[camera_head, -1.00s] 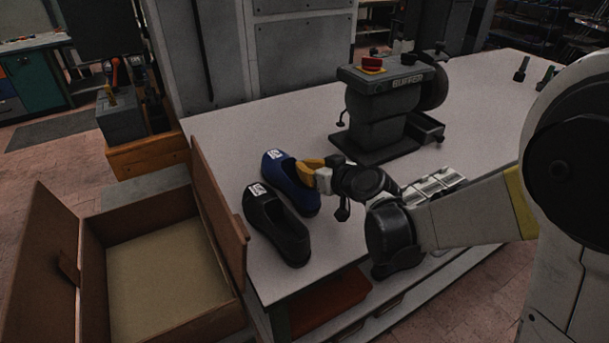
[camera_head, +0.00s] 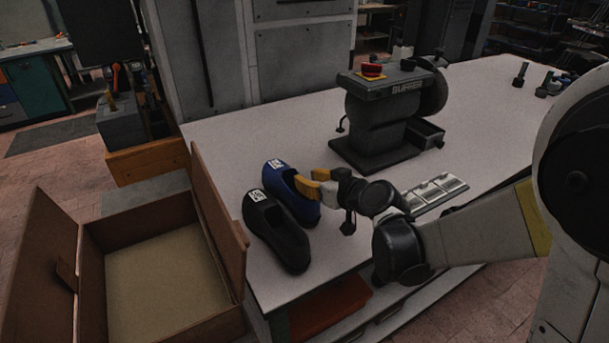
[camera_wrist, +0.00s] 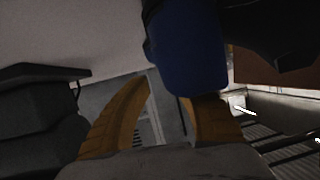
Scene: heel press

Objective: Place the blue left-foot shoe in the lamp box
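An open brown box (camera_head: 170,331), with a pale empty floor, stands left of the bench. No lamp mark shows on it.
The box's raised flap (camera_head: 215,205) stands between its inside and the shoes. A grey buffer machine (camera_head: 378,125) stands behind my gripper. A silver tray (camera_head: 437,192) lies to the right. The white bench (camera_head: 225,140) is bare behind the shoes.

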